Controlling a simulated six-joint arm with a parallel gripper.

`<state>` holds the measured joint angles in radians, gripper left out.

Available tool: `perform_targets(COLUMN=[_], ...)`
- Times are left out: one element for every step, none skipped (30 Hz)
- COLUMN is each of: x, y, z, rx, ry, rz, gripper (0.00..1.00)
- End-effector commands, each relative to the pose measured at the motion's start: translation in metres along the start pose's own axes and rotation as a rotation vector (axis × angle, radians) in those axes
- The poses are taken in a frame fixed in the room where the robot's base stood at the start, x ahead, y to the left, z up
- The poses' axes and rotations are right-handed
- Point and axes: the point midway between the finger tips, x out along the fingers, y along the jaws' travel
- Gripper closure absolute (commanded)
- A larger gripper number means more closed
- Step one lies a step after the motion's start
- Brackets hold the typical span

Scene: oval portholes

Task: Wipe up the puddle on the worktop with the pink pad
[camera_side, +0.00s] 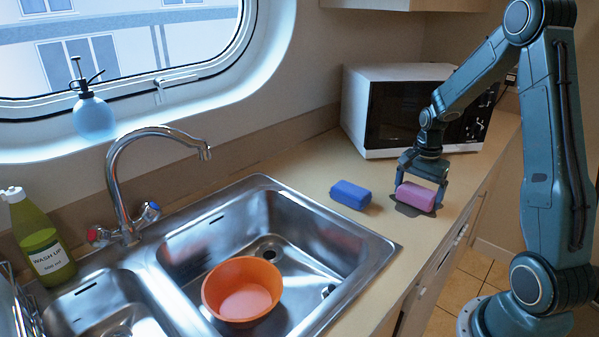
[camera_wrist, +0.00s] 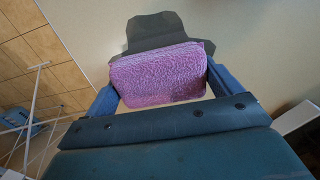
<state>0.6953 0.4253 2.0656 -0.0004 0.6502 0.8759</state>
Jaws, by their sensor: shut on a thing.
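The pink pad (camera_side: 416,196) is between the fingers of my gripper (camera_side: 421,186), over the worktop (camera_side: 312,165) in front of the microwave. In the wrist view my gripper (camera_wrist: 158,88) is shut on the pink pad (camera_wrist: 158,75), with one finger at each end. The pad looks a little above the surface, but the gap is hard to judge. A dark patch lies under and beside it in the side view, and an angular dark shape shows beyond it in the wrist view; it looks like a shadow. I cannot make out a puddle for certain.
A blue block or sponge (camera_side: 350,194) lies just left of the pad. A microwave (camera_side: 400,108) stands behind. The steel sink (camera_side: 345,245) with an orange bowl (camera_side: 242,290) is to the left. The worktop's front edge is close on the right.

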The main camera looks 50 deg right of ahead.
Motion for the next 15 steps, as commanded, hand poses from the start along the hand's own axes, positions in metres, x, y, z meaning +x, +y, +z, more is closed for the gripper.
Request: perform_targets(x=[0.001,0.0014,0.002,0.0025,0.0029,0.0035,0.0039,0.0044,0.0049,0.0053,0.0058,0.0063,0.0068,0.0071,0.0074], y=[0.0001,0.0001,0.0002,0.0002,0.0002,0.0002,0.0002,0.0002,0.0002,0.0002,0.0002,0.0002,0.0002,0.0001,0.0001], z=[0.0001,0.0001,0.0001,0.0002,0.0002,0.0002,0.0002,0.0002,0.0002,0.0002,0.0001,0.0001,0.0001,0.0001,0.0001], rx=[0.0,0.0,0.0,0.0,0.0,0.0,0.0,0.0,0.0,0.0,0.0,0.0,0.0,0.0,0.0], ry=[-0.001,-0.001,-0.001,-0.001,-0.001,-0.001,-0.001,-0.001,-0.001,-0.001,-0.001,-0.001,-0.001,-0.001,0.0], rz=[0.001,0.001,0.001,0.001,0.001,0.001,0.001,0.001,0.001,0.001,0.001,0.001,0.001,0.001,0.0], gripper=[0.28,0.28,0.28,0.28,0.28,0.28,0.28,0.28,0.28,0.28,0.28,0.28,0.28,0.28,0.28])
